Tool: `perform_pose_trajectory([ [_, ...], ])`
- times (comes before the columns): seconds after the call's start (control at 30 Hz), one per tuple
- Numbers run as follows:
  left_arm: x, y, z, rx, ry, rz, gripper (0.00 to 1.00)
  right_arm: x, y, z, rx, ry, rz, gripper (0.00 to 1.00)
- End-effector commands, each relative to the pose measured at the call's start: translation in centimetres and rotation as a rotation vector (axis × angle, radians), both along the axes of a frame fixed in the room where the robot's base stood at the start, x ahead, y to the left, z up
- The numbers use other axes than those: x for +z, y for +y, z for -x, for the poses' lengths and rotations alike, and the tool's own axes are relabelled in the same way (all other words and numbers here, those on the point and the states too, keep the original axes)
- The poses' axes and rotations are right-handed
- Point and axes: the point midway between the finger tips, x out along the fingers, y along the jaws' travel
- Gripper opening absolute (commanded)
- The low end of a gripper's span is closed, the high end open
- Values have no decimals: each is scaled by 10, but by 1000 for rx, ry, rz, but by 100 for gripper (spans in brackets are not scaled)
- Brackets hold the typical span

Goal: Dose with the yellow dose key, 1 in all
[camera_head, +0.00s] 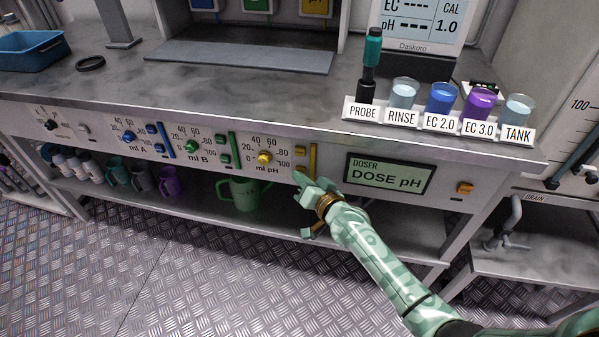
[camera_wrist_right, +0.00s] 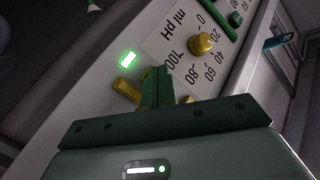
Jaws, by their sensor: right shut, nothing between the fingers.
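The yellow pH dosing group sits on the bench's front panel: a yellow knob (camera_head: 265,157) with a "ml pH" dial, a small yellow key (camera_head: 299,152) and a yellow upright bar (camera_head: 313,158). My right gripper (camera_head: 303,182) is shut and empty at the lower part of this group, hiding some of it. In the right wrist view its closed fingers (camera_wrist_right: 160,78) lie over the panel between the yellow knob (camera_wrist_right: 202,44) and a yellow piece (camera_wrist_right: 128,90). Contact is unclear. The doser screen (camera_head: 387,177) reads "DOSE pH". My left gripper is out of view.
Blue A (camera_head: 129,137) and green B (camera_head: 192,147) knobs lie left of the pH group. An orange button (camera_head: 464,188) is right of the screen. Labelled cups and a probe (camera_head: 369,65) stand on the bench above. Mugs (camera_head: 245,193) sit on the shelf below.

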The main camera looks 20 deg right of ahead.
Motion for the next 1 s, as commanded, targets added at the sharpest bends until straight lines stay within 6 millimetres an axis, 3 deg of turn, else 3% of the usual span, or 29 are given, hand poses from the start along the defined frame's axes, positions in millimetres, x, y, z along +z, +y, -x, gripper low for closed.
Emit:
perform_pose_trajectory([
  [0.8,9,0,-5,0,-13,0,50,1,10,16,-1,-1,0,0],
  [1.0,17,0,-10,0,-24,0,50,4,20,29,0,-2,0,0],
])
